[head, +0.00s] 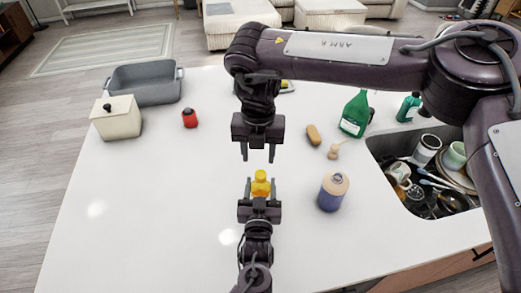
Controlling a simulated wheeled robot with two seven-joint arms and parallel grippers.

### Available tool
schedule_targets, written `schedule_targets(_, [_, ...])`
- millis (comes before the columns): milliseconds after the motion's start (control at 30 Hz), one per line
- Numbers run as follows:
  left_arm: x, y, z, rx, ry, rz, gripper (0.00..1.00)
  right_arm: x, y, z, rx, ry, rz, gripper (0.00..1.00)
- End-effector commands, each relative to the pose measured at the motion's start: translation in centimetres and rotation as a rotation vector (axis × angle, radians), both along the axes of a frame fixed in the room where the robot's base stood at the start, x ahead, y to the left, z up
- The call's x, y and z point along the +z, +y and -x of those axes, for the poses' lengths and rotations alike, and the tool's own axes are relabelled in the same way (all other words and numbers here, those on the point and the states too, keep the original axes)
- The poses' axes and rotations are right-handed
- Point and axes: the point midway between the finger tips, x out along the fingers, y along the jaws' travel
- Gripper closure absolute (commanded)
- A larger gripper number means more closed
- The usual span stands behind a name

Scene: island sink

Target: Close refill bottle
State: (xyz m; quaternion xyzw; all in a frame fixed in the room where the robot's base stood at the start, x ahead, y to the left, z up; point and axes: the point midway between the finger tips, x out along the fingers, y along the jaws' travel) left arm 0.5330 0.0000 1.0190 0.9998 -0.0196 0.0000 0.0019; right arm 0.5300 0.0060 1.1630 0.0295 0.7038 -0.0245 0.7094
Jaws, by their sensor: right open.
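A small yellow bottle-like object (261,184) is between the two fingers of my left gripper (261,187), which comes up from the bottom of the head view. I cannot tell whether the fingers press on it or stand just clear. My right gripper (258,155) hangs above and beyond it, pointing down, with its fingers apart and nothing between them. A gap separates its fingertips from the yellow object. Which object is the refill bottle is not clear. A blue-purple jar with a wooden-looking top (333,192) stands to the right of the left gripper.
A green bottle (355,115), a brown sponge-like piece (313,134) and a small wooden item (334,151) are at right, near the sink full of dishes (398,193). A red container (190,118), cream box (117,119) and grey pan (145,86) are at left. The left counter (150,200) is clear.

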Motion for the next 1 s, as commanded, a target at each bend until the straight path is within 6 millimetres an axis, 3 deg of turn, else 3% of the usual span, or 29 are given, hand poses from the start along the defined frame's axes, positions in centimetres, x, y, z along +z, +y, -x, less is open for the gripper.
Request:
schedule_targets(200, [-0.1, 0.0, 0.0, 0.000, 0.001, -0.001, 1.00, 1.2, -0.5, 0.0, 0.248, 0.005, 0.011, 0.55])
schedule_targets(600, [-0.1, 0.0, 0.0, 0.000, 0.001, 0.000, 1.00, 1.1, -0.5, 0.1, 0.275, 0.009, 0.009, 0.55])
schedule_targets(767, [-0.1, 0.0, 0.0, 0.000, 0.001, 0.000, 1.00, -0.4, -0.5, 0.1, 0.275, 0.010, 0.010, 0.55])
schedule_targets(1000, [0.0, 0.0, 0.0, 0.000, 0.001, 0.000, 1.00, -4.2, -0.5, 0.1, 0.273, 0.009, 0.010, 0.55])
